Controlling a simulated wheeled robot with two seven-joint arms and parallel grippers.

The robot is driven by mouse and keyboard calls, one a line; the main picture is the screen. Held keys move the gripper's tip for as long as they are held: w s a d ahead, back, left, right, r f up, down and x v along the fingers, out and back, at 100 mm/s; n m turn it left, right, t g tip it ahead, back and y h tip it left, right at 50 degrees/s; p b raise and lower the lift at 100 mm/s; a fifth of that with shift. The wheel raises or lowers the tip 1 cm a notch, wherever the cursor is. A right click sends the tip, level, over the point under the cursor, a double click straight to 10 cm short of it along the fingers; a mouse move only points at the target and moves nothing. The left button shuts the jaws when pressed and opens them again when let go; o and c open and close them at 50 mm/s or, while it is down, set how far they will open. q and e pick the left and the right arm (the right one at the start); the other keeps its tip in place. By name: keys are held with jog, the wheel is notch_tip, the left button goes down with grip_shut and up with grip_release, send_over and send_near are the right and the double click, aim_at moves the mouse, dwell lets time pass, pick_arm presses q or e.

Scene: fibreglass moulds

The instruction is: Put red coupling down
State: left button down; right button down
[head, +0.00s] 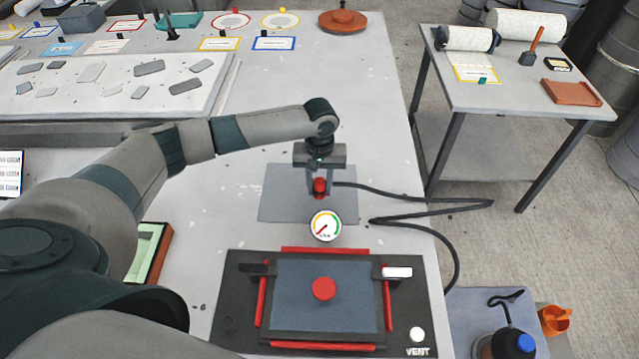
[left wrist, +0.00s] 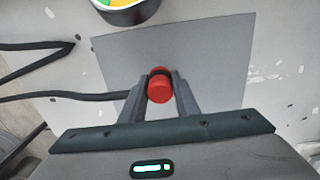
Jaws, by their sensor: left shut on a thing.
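The red coupling (head: 319,187) is at the end of a black hose (head: 410,198). It also shows in the left wrist view (left wrist: 160,88), between the two fingers. My left gripper (head: 319,182) is shut on the coupling, over a flat grey mat (head: 280,205) on the table. I cannot tell whether the coupling touches the mat. My right gripper is not in view.
A round gauge (head: 326,225) stands just in front of the mat. Nearer is a black mould plate (head: 235,310) with red strips, a grey panel, a red knob (head: 323,289) and a white VENT button (head: 417,334). The hose loops off the table's right edge.

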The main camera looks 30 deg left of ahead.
pick_arm(q)
jog(key=shift+f, duration=0.15)
jog(key=shift+f, duration=0.4)
jog(key=c, duration=1.4)
grip_release()
jog(key=shift+o, duration=0.2)
jog(key=shift+r, duration=0.1)
